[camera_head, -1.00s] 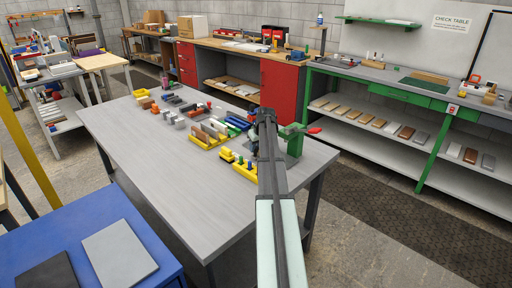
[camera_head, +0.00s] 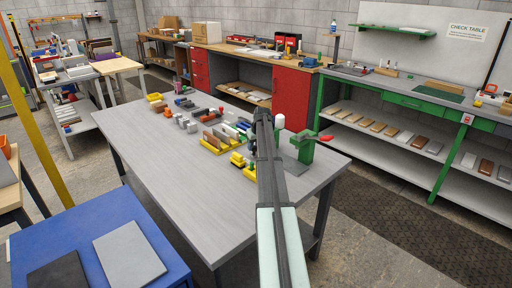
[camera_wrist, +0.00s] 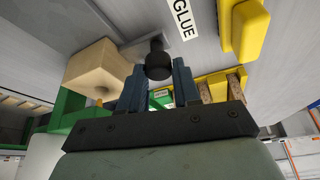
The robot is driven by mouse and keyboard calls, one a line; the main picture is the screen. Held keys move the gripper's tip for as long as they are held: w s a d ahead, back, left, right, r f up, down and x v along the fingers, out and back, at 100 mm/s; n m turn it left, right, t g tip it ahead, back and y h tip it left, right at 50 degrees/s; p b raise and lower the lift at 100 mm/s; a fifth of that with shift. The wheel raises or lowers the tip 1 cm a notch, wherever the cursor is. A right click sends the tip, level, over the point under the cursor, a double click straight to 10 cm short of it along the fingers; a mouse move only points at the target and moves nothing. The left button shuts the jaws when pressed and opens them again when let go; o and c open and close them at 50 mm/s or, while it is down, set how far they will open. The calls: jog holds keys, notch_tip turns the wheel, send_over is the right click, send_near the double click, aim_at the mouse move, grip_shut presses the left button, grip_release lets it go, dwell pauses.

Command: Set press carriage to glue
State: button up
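My gripper (camera_wrist: 159,78) shows two blue fingers on either side of a black round knob (camera_wrist: 158,64) in the wrist view. The knob fills the narrow gap, and the fingers appear closed on it. A grey bar (camera_wrist: 150,48) runs from the knob region. A white label reading GLUE (camera_wrist: 183,19) lies just above on the grey surface. A pale wooden block (camera_wrist: 98,70) is left of the fingers, by green press parts (camera_wrist: 72,108). In the head view my arm hides the fingertips, beside the green press (camera_head: 304,150) with its red handle (camera_head: 326,138).
Yellow blocks (camera_head: 238,160) and a yellow rack with boards (camera_head: 213,143) stand left of my arm on the grey table (camera_head: 180,180). A yellow part (camera_wrist: 247,28) is close right in the wrist view. The table's near left is clear. A blue table (camera_head: 80,225) is in front.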

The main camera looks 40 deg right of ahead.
jog(key=o, duration=0.4)
jog(key=shift+w, duration=0.1)
jog(key=shift+o, duration=0.2)
jog(key=v, duration=1.3)
jog(key=shift+r, duration=0.35)
